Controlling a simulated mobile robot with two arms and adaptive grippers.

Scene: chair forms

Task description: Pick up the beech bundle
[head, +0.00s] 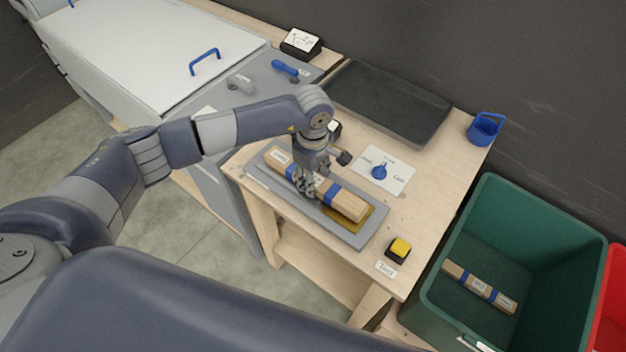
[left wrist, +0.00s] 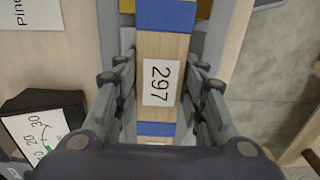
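A long wood bundle (head: 343,201) with blue bands lies along a grey tray (head: 351,237) on the wooden table. In the left wrist view this bundle (left wrist: 176,50) shows a label reading 297; no wood name is readable on it. My left gripper (head: 308,190) is down over the middle of the bundle. In the left wrist view its fingers (left wrist: 162,60) stand along both long sides, very close to the wood. Whether they press on it is not clear. My right gripper is not in view. A second banded bundle (head: 480,287) lies in the green crate (head: 560,222).
A black tray (head: 390,103) and blue cup (head: 485,128) are behind. A red crate (head: 612,300) is at far right, a white lid (head: 150,45) at left.

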